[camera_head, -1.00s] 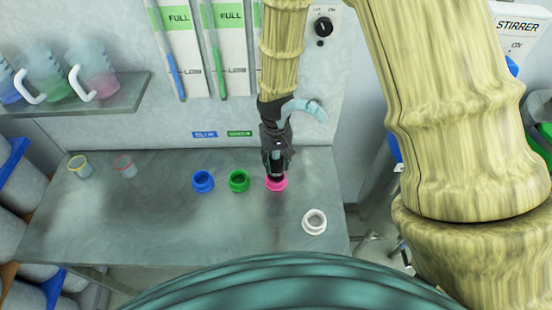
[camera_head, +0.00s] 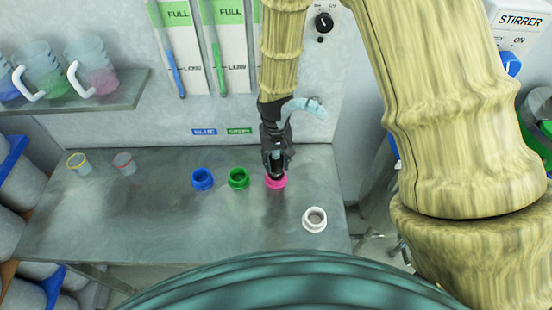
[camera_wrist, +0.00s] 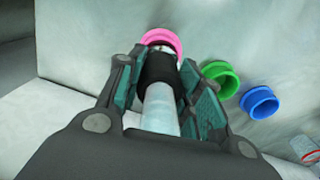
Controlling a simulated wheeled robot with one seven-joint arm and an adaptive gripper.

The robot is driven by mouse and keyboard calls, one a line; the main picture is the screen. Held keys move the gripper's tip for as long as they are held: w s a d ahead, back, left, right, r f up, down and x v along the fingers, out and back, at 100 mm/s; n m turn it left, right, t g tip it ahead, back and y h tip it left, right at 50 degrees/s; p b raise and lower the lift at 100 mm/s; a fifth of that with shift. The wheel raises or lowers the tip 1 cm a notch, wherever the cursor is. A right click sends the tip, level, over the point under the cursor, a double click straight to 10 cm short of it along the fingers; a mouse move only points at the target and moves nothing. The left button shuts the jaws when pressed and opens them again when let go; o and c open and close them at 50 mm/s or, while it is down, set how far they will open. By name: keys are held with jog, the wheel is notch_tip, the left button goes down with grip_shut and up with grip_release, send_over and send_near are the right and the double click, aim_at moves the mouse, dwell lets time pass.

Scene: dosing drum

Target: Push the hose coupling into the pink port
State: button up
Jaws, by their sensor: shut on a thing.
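The pink port (camera_head: 276,182) is a ring on the grey bench, the rightmost of a row of three coloured ports. It also shows at the top of the wrist view (camera_wrist: 163,38). My gripper (camera_head: 275,163) points down directly over it. In the wrist view, my gripper (camera_wrist: 155,75) is shut on the hose coupling (camera_wrist: 157,70), a dark sleeve on a pale hose (camera_wrist: 160,108). The coupling's far end is at the pink ring's opening. I cannot tell how deep it sits.
A green port (camera_head: 238,178) and a blue port (camera_head: 202,179) stand to the left. A white ring (camera_head: 315,220) is near the bench's front right. Two small cups (camera_head: 79,165) are at the left. Jugs stand on a shelf (camera_head: 90,103). The bench front is clear.

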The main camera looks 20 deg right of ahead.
jog(key=shift+f+b, duration=0.4)
jog(key=shift+f, duration=0.45)
jog(key=o, duration=1.3)
jog(key=shift+o, duration=0.2)
jog(key=shift+r+p, duration=2.7)
jog(key=shift+r, duration=0.8)
